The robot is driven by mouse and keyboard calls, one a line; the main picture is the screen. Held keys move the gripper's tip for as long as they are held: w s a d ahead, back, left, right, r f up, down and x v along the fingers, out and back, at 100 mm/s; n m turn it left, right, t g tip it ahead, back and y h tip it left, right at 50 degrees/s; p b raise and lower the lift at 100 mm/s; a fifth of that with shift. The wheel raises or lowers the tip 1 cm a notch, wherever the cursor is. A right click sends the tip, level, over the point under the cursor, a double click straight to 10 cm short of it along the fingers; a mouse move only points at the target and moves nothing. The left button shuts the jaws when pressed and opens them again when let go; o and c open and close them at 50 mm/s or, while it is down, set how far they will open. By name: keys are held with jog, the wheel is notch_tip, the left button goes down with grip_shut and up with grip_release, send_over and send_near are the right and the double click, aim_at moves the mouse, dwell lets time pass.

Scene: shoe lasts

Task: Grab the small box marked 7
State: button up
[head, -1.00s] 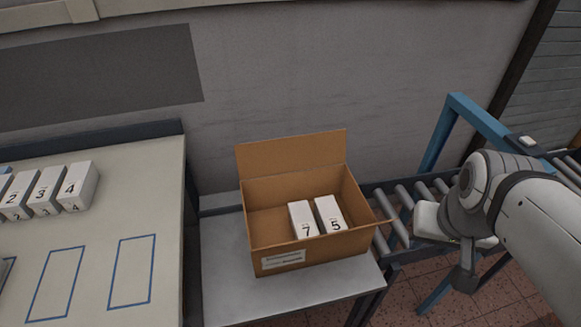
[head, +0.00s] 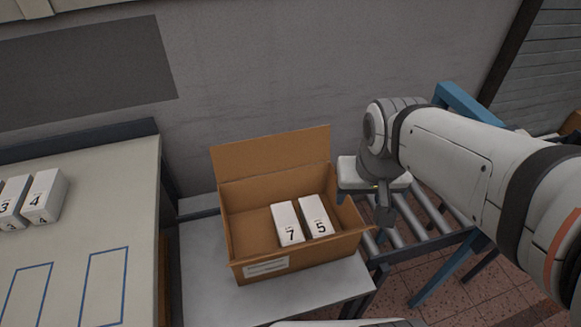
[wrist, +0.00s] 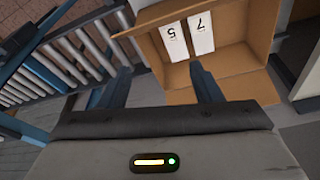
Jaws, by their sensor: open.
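The small white box marked 7 (head: 287,224) stands inside an open cardboard box (head: 248,252), beside a white box marked 5 (head: 316,216) on its right. In the wrist view the box marked 7 (wrist: 200,34) and the box marked 5 (wrist: 174,41) appear upside down, beyond my fingers. My gripper (wrist: 163,84) is open and empty, its two fingers apart in front of the cardboard box. In the head view my wrist is right of the cardboard box, above the rollers; the fingertips cannot be made out there.
The cardboard box stands on a grey table (head: 205,300) with its back flap raised. A roller conveyor (head: 430,212) with a blue frame lies to the right. A pale worktop (head: 130,190) at left holds more white numbered boxes, including one marked 4 (head: 45,197), and blue outlined rectangles.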

jog(key=o, duration=0.3)
jog(key=shift+n+g, duration=0.5)
jog(key=shift+n, duration=0.4)
jog(key=w+a+f+b, duration=0.1)
jog(key=w+a+f, duration=0.1)
jog(key=w+f, duration=0.1)
jog(key=w+a+f+b, duration=0.2)
jog(key=w+f, duration=0.2)
jog(key=f, duration=0.1)
jog(key=w+a+f+b, duration=0.1)
jog(key=w+a+f, duration=0.1)
jog(key=f, duration=0.3)
jog(key=shift+w+a+b, duration=0.15)
jog(key=shift+w+b, duration=0.25)
jog(key=shift+w, duration=0.25)
jog(key=n+b, duration=0.1)
jog(key=b, duration=0.3)
send_over(287, 222)
jog(key=shift+g, duration=0.3)
notch_tip(287, 222, down, 16)
jog(key=shift+s+r, duration=0.1)
jog(key=shift+r, duration=0.1)
jog(key=f, duration=0.8)
jog(key=shift+w, duration=0.25)
jog(key=shift+c, duration=0.4)
jog(key=c, duration=0.7)
